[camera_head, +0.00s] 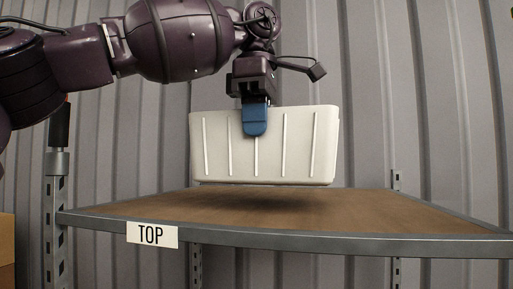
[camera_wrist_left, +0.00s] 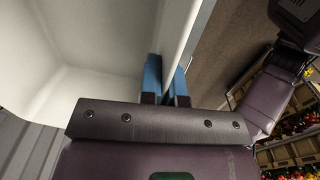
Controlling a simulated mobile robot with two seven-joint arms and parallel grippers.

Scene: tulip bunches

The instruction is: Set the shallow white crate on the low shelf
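The white crate (camera_head: 295,150), with raised ribs on its side, hangs over the brown shelf board (camera_head: 400,212) whose label (camera_head: 152,235) reads TOP. A dark shadow lies under the crate, and it looks slightly above the board, roughly level. My left gripper (camera_head: 256,120) comes from above and pinches the crate's near wall, with one blue finger outside. In the left wrist view the blue fingers (camera_wrist_left: 167,82) stand on both sides of the wall of the crate (camera_wrist_left: 85,45). The visible part of its inside is empty. My right gripper is not in view.
The shelf's grey metal front edge (camera_head: 340,241) and perforated posts (camera_head: 56,215) frame the board. The board is bare on both sides of the crate. A corrugated grey wall (camera_head: 420,90) stands behind. In the left wrist view, flower-filled boxes (camera_wrist_left: 290,125) show at the right.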

